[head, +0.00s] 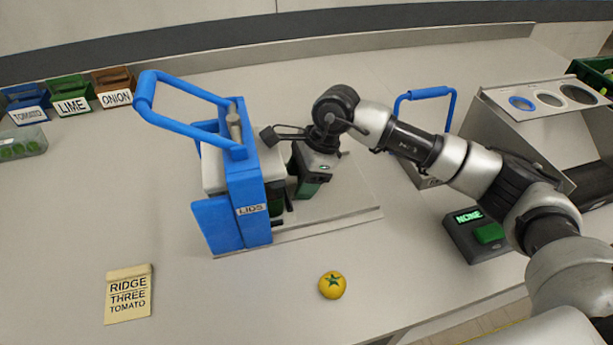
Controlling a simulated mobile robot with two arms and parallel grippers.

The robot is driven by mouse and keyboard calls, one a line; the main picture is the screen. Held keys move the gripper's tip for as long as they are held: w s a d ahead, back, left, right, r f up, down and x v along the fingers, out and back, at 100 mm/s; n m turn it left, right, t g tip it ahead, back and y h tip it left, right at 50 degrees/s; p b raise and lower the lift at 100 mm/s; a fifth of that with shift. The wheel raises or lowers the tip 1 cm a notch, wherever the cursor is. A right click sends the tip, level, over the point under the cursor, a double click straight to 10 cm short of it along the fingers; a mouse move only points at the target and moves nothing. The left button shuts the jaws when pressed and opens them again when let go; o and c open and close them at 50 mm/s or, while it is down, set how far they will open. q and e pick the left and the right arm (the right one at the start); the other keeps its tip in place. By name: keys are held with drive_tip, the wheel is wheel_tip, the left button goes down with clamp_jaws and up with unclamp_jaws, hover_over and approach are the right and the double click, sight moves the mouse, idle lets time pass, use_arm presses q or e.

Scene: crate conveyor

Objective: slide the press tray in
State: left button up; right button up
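A blue press (238,190) labelled LIDS stands left of the middle, with a blue lever raised to its upper left. A pale block sits inside its frame. A pale flat plate (345,218) lies under and to the right of the press; I cannot tell whether this is the press tray. My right gripper (290,192) is at the right side of the press, pointing down close to it. Its fingertips are partly hidden among dark and green parts, so I cannot tell whether it holds anything. My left gripper is not in view.
A box with a green button (489,233) and a NONE display is at right, near a holed stand (535,98). Labelled bins (72,97) stand back left.

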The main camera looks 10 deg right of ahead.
drive_tip(key=shift+o, duration=1.2)
drive_tip(key=shift+a, duration=0.1)
drive_tip(key=shift+r, duration=0.1)
drive_tip(key=b+v, duration=0.1)
drive_tip(key=v, duration=0.9)
drive_tip(key=shift+r, duration=0.3)
